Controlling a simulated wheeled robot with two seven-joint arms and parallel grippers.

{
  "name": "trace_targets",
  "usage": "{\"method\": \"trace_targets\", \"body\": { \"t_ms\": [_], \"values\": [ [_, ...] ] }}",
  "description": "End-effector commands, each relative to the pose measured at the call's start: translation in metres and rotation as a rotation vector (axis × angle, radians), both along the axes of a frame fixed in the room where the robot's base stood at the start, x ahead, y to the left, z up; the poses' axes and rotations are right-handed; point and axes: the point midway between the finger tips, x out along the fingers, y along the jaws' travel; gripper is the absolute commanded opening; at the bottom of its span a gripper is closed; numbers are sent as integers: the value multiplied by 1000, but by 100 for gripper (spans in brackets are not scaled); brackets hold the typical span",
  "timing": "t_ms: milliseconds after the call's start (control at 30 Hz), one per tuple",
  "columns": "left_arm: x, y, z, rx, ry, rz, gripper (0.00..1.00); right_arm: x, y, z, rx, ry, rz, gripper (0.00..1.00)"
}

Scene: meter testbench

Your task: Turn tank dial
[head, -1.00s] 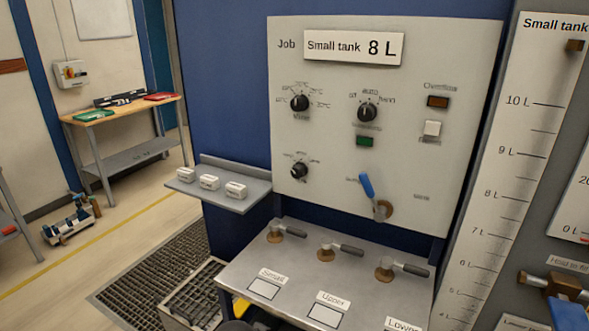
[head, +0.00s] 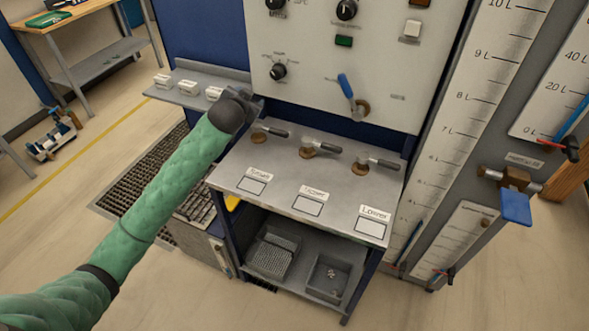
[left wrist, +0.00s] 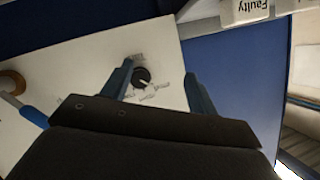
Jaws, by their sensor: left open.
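The lower-left black dial (head: 278,71) is on the grey control panel (head: 330,105), with small blurred markings around it. In the left wrist view this dial (left wrist: 142,76) shows between the fingertips, nearer the left finger. My left gripper (head: 252,98) is in front of the panel, below and left of the dial in the head view. It also shows in the left wrist view (left wrist: 158,70), with its two fingers spread and nothing held. The fingers appear apart from the dial; the exact gap is hard to judge. My right gripper is in neither view.
Two more dials (head: 346,9) sit higher on the panel. A blue-handled lever (head: 346,86) is to the right. A shelf (head: 165,94) with white blocks (head: 187,88) is left of the gripper. Valve handles (head: 321,144) stand on the bench below.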

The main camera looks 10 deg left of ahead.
Motion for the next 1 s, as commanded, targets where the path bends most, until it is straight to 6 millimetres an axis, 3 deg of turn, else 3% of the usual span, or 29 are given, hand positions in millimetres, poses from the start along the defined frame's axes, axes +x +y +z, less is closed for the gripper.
{"method": "trace_targets", "body": {
  "t_ms": [33,100,300,633,833,1000],
  "values": [
    [8,1,-10,-15,-18,-13,59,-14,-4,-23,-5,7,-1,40],
    [17,-2,-16,-47,-54,-37,59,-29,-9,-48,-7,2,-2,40],
    [35,-15,-15,-167,-166,-114,59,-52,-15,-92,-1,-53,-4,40],
    [34,-36,13,-333,-294,-217,59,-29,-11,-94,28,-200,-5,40],
    [43,-38,15,-348,-290,-212,59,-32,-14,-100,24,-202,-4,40],
    [63,-45,16,-347,-288,-212,59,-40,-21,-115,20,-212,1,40]
  ]
}}
